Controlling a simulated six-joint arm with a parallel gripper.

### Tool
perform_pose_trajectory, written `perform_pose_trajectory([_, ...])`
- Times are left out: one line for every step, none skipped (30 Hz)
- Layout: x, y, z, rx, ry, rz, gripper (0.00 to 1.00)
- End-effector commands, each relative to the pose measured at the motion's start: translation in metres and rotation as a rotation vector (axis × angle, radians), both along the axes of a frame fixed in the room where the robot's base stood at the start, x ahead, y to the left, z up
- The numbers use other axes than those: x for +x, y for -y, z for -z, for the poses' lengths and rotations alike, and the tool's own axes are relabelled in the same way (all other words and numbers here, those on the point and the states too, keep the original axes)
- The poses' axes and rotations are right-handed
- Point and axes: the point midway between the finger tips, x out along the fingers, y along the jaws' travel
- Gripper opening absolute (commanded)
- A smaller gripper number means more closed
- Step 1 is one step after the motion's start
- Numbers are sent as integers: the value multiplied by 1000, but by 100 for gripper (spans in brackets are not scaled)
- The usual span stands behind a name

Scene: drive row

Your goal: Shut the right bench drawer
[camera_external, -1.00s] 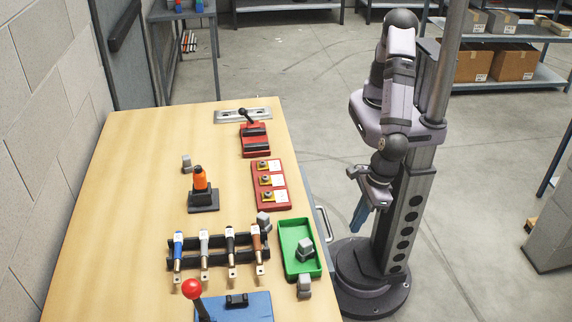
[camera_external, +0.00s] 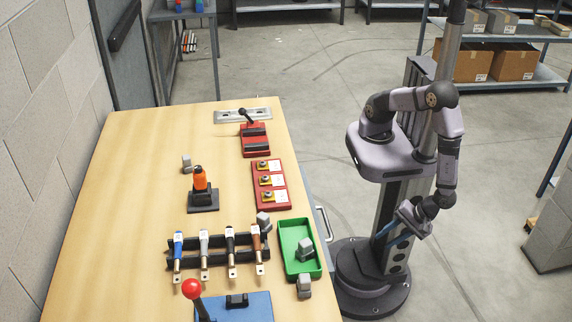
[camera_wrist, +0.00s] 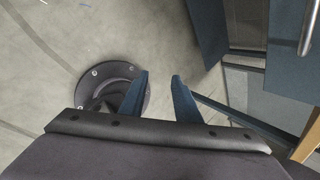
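The bench (camera_external: 140,200) has a blue-grey front along its right edge in the external view. A metal drawer handle (camera_external: 324,224) sticks out there, beside the green tray. In the wrist view, a bar handle (camera_wrist: 307,27) sits on a blue panel (camera_wrist: 290,65) at the upper right, and another blue panel (camera_wrist: 208,30) stands left of it. I cannot tell which drawer each belongs to or how far any is out. My gripper (camera_external: 392,238) is off to the right of the bench, apart from the handle. In the wrist view its blue fingers (camera_wrist: 160,82) are spread and empty.
On the bench are a green tray (camera_external: 287,238), a red block panel (camera_external: 261,199), a red lever unit (camera_external: 255,146), an orange-topped device (camera_external: 200,180) and a tool rack (camera_external: 195,258). Shelving with boxes (camera_external: 515,60) stands behind. Floor between bench and my base is narrow.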

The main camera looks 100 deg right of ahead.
Motion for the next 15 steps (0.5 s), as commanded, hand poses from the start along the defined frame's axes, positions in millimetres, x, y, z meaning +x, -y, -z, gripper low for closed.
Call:
perform_pose_trajectory([13,16,5,-69,68,-80,29])
perform_pose_trajectory([23,22,2,-105,109,-123,29])
perform_pose_trajectory([37,30,-6,-150,165,-173,29])
perform_pose_trajectory([47,34,-12,-181,207,-208,29])
perform_pose_trajectory([58,37,-20,-211,247,-241,29])
perform_pose_trajectory([71,38,-31,-246,303,-286,29])
perform_pose_trajectory([80,38,-40,-270,346,-321,29])
perform_pose_trajectory([88,37,-48,-289,388,-355,29])
perform_pose_trajectory([97,34,-61,-314,445,-397,29])
perform_pose_trajectory([104,30,-69,-329,486,-427,29])
perform_pose_trajectory([109,27,-78,-341,525,-453,29])
perform_pose_trajectory([114,21,-88,-353,573,-483,29])
perform_pose_trajectory([117,17,-95,-359,605,-499,29])
perform_pose_trajectory([119,13,-101,-363,634,-512,29])
perform_pose_trajectory([121,9,-108,-366,664,-523,29])
